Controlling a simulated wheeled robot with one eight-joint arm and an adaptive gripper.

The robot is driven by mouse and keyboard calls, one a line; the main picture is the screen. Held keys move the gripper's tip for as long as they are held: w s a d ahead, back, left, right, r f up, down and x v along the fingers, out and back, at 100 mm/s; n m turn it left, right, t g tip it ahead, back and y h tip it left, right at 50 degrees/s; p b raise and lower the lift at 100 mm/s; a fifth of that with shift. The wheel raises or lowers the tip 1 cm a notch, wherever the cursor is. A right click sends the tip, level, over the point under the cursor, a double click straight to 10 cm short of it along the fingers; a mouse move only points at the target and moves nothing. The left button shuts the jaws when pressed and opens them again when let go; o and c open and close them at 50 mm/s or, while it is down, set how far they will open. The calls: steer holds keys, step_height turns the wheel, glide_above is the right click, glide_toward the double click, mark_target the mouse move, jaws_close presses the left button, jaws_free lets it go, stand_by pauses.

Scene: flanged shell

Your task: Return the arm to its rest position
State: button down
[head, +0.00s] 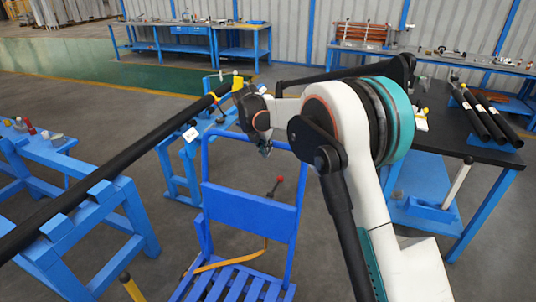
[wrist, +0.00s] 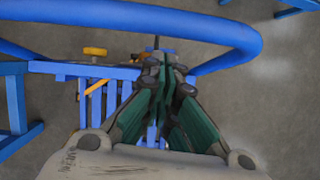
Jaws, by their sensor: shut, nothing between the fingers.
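My arm reaches forward from the lower right in the head view, bent at a large white and teal joint. My gripper (head: 264,146) hangs at its end, above and behind the backrest of a blue cart. In the wrist view my gripper (wrist: 166,68) points down with its green-lined fingers together and nothing between them. The blue cart (head: 250,213) stands below it, and its curved top rail crosses the wrist view (wrist: 130,15). I cannot tell the exact gap between the gripper and the rail.
A long black pipe (head: 110,172) lies across blue stands (head: 85,225) on the left, its far end close to my gripper. A black-topped table (head: 440,125) with several black tubes (head: 478,115) stands right. Blue workbenches (head: 190,30) line the back wall. Grey floor lies between.

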steer(key=shift+r, duration=0.1)
steer(key=s+d+r+m+y, duration=0.1)
steer(key=s+d+r+m, duration=0.35)
steer(key=s, duration=0.25)
steer(key=s+d+r+m+t, duration=0.1)
steer(key=s+d+r+m, duration=0.35)
steer(key=s+r, duration=0.2)
steer(key=s+d+r+m+y, duration=0.1)
steer(key=s+d+r+m, duration=0.2)
steer(key=s+r+m, duration=0.3)
steer(key=s+d+f+m, duration=0.2)
steer(key=s+m, duration=0.3)
steer(key=s, duration=0.4)
steer(key=s+d+f+m+t, duration=0.1)
steer(key=s+d+f+m, duration=0.1)
steer(key=s+m, duration=0.3)
steer(key=s+d+f+m+t, duration=0.1)
steer(key=s+m, duration=0.4)
steer(key=s, duration=0.8)
step_height(320, 180, down, 2)
steer(key=shift+s+d+f+y, duration=0.15)
steer(key=shift+d+f+y, duration=0.15)
steer(key=shift+d, duration=0.45)
